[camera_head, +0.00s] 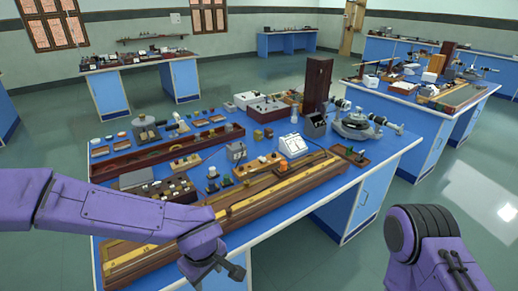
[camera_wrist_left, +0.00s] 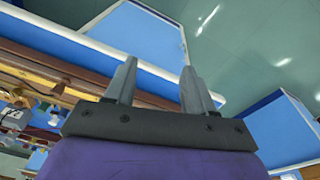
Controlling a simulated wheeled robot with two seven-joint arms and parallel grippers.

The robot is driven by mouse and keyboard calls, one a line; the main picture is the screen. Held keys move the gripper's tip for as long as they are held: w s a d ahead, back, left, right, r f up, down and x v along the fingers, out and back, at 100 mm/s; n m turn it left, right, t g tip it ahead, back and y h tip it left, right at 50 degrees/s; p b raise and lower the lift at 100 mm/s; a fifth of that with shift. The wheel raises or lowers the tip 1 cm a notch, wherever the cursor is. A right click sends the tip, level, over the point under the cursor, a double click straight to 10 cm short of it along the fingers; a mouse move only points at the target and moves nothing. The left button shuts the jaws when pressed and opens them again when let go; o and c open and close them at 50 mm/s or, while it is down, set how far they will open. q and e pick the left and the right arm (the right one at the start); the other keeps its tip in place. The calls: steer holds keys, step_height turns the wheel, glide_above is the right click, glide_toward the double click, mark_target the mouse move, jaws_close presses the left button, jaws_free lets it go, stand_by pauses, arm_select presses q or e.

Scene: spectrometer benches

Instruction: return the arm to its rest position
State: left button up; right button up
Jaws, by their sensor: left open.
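My left arm comes in purple from the left in the head view, over the near edge of the blue bench. My left gripper (camera_head: 216,272) hangs at the bench's near edge, in front of the wooden rail. In the left wrist view the left gripper (camera_wrist_left: 160,88) shows two grey fingers standing apart with nothing between them. My right arm (camera_head: 432,250) shows as a purple link with a dark ribbed joint at the lower right of the head view. Its gripper is out of view.
The blue bench (camera_head: 375,160) carries a long wooden rail (camera_head: 275,200), a spectrometer (camera_head: 358,123), a white meter (camera_head: 293,146) and several small parts. A second blue bench (camera_head: 428,118) stands at the right. Green floor (camera_head: 300,262) lies open between my arms.

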arm_select(q)
steer(key=s+a+f+n+t+y+b, duration=0.1)
steer(key=s+a+f+t+y+b, duration=0.1)
steer(key=a+f, duration=0.55)
steer(key=s+a+f+t+y+b, duration=0.15)
steer(key=a+f, duration=0.25)
steer(key=f, duration=0.6)
steer(key=s+a+f+m+b, duration=0.1)
steer(key=s+a+f+m, duration=0.1)
steer(key=s+f, duration=0.3)
steer(key=s+a+f+m+g+b, duration=0.1)
steer(key=s+a+f, duration=0.3)
steer(key=s, duration=0.8)
step_height(320, 180, down, 2)
steer(key=shift+a+f+m+h+b, duration=0.25)
steer(key=shift+m+h+b, duration=0.2)
steer(key=shift+m, duration=0.15)
steer(key=shift+g, duration=0.25)
